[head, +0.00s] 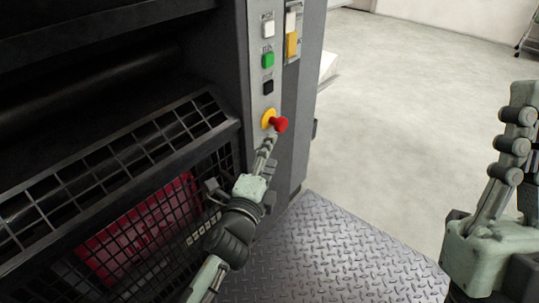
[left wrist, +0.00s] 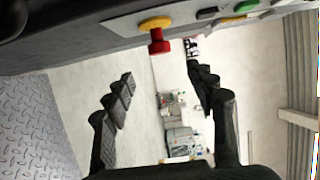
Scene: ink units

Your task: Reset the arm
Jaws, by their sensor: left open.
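My left gripper (head: 243,165) is in front of the grey machine panel (head: 286,130), just below the red emergency stop button (head: 280,124) with its yellow collar. Its jaws are open and empty. One finger points up towards the button; contact cannot be told in the head view. In the left wrist view, the open fingers (left wrist: 160,74) stand apart, and the red button (left wrist: 158,42) shows above the gap between them, with nothing held. My right gripper (head: 515,150) is at the right edge, partly cut off, over the floor and away from the panel.
White (head: 268,29), green (head: 268,60) and black (head: 268,87) buttons line the panel above the red one. A black mesh guard (head: 130,215) covers the machine's front, close to my left arm. A diamond-plate step (head: 340,255) lies below. Pale floor (head: 420,110) is open at right.

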